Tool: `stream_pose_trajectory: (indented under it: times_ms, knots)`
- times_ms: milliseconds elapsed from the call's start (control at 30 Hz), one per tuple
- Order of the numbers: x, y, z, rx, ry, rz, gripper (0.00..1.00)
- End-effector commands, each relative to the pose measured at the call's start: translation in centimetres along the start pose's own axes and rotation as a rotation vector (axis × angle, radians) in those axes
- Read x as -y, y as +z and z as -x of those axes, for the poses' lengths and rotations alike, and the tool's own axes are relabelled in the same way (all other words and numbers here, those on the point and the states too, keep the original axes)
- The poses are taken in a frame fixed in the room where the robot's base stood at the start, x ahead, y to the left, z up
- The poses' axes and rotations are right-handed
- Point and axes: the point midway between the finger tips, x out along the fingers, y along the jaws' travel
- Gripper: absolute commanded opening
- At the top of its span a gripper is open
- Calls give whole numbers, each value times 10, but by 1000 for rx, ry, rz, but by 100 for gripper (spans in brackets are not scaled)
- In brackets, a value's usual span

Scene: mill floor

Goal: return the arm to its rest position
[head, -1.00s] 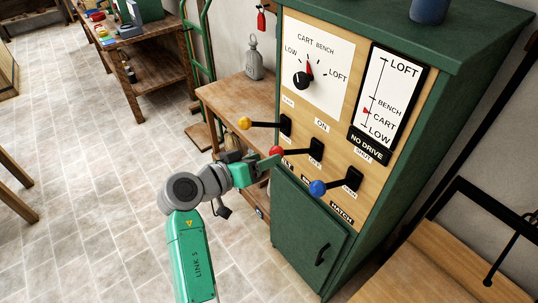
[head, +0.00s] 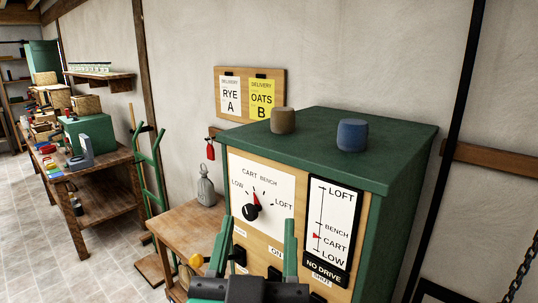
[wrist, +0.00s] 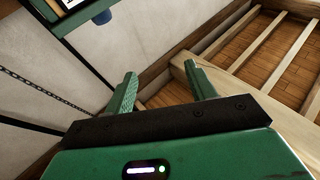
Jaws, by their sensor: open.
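My gripper (head: 259,222) rises from the bottom of the head view in front of the green cabinet's control panel. Its two green fingers point up, well apart, with nothing between them. In the wrist view my gripper (wrist: 160,72) is also open and empty, and the fingers touch nothing that I can see. The gripper covers the lower panel, so the red and blue levers are hidden.
The green cabinet (head: 400,145) carries a brown and a blue knob-like cylinder (head: 352,135) on top. A wooden bench (head: 185,230) with a grey weight (head: 206,190) stands at its left. The wrist view shows a slatted wooden frame (wrist: 255,50) and a chain (wrist: 45,92).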

Motion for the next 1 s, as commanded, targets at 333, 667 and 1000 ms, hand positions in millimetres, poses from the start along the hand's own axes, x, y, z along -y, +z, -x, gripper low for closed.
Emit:
stream_pose_trajectory:
  times_ms: [333,667,1000]
  knots:
    - [-20,-188,33,-264,-71,-35,55]
    - [-18,-306,-10,-258,-76,-49,55]
    - [-17,-312,-13,-257,-77,-51,55]
